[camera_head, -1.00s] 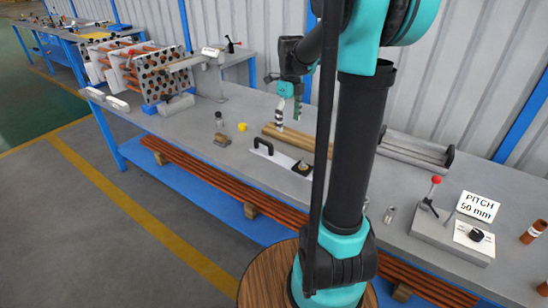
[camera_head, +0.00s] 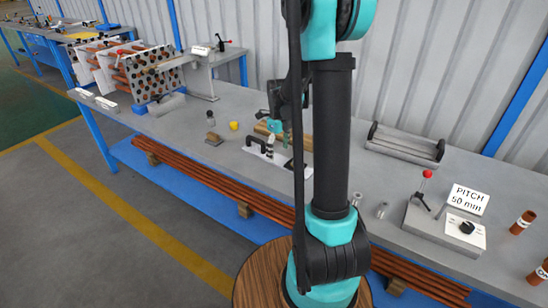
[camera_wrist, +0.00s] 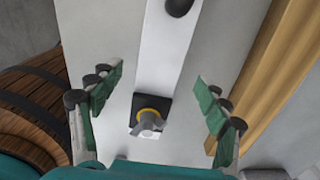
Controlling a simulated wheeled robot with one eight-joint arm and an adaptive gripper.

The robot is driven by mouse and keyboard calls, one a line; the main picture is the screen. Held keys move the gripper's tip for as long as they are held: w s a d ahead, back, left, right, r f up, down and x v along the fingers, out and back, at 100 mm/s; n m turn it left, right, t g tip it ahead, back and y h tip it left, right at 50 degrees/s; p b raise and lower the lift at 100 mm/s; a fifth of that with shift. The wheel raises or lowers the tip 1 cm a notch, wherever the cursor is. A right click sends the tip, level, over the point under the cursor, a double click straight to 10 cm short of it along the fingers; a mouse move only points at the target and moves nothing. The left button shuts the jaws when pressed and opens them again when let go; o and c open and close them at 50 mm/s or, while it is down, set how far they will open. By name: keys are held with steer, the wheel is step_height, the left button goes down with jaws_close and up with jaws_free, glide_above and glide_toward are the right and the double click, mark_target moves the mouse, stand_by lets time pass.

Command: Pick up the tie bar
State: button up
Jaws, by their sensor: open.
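No part is clearly marked as the tie bar, so I cannot tell which it is. My gripper (camera_wrist: 158,82) is open and empty, its green fingers spread to either side of a long white plate (camera_wrist: 166,52). Between and below them on the plate is a black square with a yellow ring and a grey fitting (camera_wrist: 149,122). A dark knob-like end (camera_wrist: 178,6) shows at the top.
Tan wooden bars (camera_wrist: 272,75) lie right of the plate. A grey rack with two long bars (camera_head: 405,145) sits toward the wall. A grey block with a red-knobbed lever (camera_head: 424,208) and PITCH 50 mm sign stands right.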

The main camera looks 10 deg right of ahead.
steer(key=shift+f, duration=1.3)
steer(key=shift+c, duration=0.4)
jaws_close()
